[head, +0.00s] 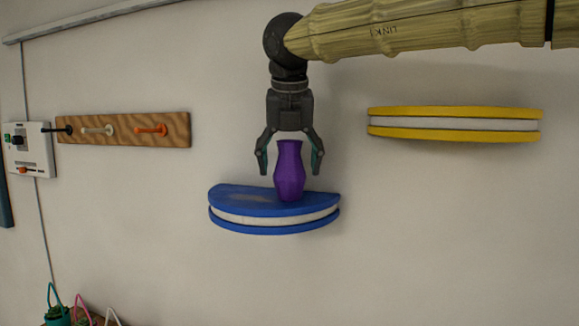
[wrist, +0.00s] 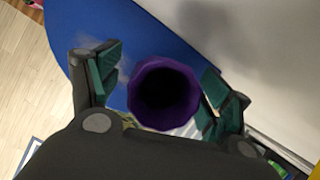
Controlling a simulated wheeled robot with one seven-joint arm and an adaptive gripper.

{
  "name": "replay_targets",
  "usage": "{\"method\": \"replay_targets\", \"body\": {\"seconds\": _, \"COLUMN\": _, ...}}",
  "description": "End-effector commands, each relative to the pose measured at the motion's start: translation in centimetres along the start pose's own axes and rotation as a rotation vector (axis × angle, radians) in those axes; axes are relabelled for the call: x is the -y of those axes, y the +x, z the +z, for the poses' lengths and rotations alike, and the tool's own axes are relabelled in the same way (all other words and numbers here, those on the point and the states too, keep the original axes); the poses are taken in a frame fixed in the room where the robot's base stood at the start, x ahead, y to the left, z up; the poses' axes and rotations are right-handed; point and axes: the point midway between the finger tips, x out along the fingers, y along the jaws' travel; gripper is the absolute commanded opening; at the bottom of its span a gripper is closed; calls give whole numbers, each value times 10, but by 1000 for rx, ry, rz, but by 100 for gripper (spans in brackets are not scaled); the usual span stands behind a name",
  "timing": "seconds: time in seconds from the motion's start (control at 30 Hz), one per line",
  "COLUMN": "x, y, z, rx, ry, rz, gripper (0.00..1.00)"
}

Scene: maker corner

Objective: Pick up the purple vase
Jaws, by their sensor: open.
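The purple vase (head: 289,172) stands upright on the blue wall shelf (head: 235,203), right of the shelf's middle. My gripper (head: 289,163) points straight down over it, with its fingers apart on either side of the vase's upper part. In the head view a gap shows between each finger and the vase. In the wrist view the vase's dark round mouth (wrist: 163,93) lies between the two green-padded fingers (wrist: 160,88), nearer the right one. The gripper is open and holds nothing. The vase's base is hidden in the wrist view.
A yellow and white wall shelf (head: 455,124) is empty to the right. A wooden peg rail (head: 122,130) and a white wall panel (head: 30,150) are at the left. The wall stands close behind the blue shelf. The shelf's left part is bare.

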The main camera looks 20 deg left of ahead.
Motion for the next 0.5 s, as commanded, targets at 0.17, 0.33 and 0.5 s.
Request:
{"method": "replay_targets", "body": {"seconds": 0.17, "x": 0, "y": 18, "z": 1, "rx": -1, "ry": -1, "rz": -1, "gripper": 78}}
{"method": "replay_targets", "body": {"seconds": 0.33, "x": 0, "y": 25, "z": 0, "rx": 0, "ry": 0, "rz": 0, "gripper": 78}}
{"method": "replay_targets", "body": {"seconds": 0.5, "x": 0, "y": 26, "z": 0, "rx": 0, "ry": 0, "rz": 0, "gripper": 78}}
